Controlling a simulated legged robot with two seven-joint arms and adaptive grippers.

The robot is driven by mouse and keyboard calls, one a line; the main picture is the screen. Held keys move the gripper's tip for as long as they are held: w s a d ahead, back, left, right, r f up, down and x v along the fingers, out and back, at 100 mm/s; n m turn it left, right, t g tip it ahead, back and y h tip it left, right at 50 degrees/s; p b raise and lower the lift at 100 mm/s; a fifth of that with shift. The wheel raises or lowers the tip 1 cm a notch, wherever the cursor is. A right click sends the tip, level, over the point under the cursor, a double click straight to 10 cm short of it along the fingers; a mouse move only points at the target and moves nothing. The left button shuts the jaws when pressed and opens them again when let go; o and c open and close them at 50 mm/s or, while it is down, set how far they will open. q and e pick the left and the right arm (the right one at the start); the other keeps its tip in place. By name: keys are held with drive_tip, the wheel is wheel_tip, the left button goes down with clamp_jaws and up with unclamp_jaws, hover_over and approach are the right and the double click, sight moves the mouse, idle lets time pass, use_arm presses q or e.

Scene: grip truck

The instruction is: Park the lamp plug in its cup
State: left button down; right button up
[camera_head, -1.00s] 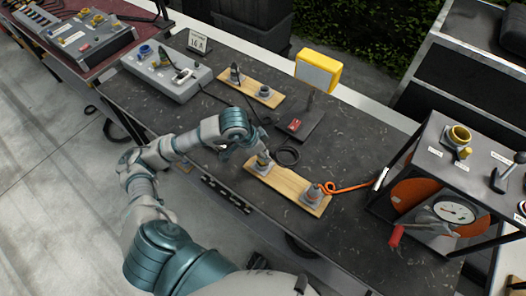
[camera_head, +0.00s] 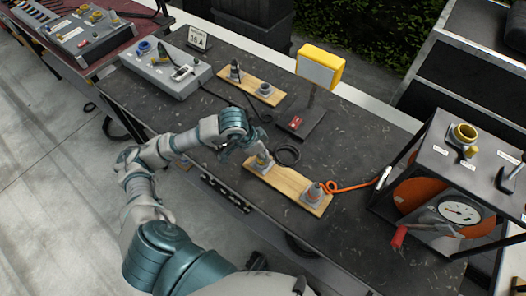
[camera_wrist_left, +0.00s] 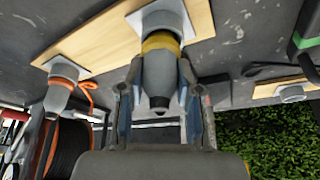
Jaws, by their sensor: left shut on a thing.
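A grey plug with a yellow band (camera_wrist_left: 160,72) stands in or right at the mouth of a grey cup (camera_wrist_left: 166,18) at the left end of the near wooden board (camera_head: 289,182). I cannot tell how deep it sits. My left gripper (camera_head: 259,157) is at this cup, its fingers on both sides of the plug body and shut on it; it also shows in the wrist view (camera_wrist_left: 160,100). No lettering on the plug is readable. A second plug with an orange cable (camera_head: 315,192) stands in the cup at the board's right end. My right gripper is not in view.
A yellow lamp (camera_head: 319,66) stands at the back edge. A farther wooden board (camera_head: 250,84) and a grey socket box (camera_head: 166,71) are to the left. A rack with a gauge (camera_head: 459,212) stands right.

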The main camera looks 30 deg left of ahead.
use_arm(q)
drive_tip(key=shift+f+b, duration=0.3)
drive_tip(key=shift+b, duration=0.05)
drive_tip(key=shift+c, duration=2)
unclamp_jaws()
drive_tip(key=shift+r, duration=0.15)
drive_tip(key=shift+r+p, duration=0.9)
drive_tip(key=shift+r, duration=0.7)
drive_tip(key=shift+r+p, duration=0.35)
drive_tip(key=shift+r, duration=0.45)
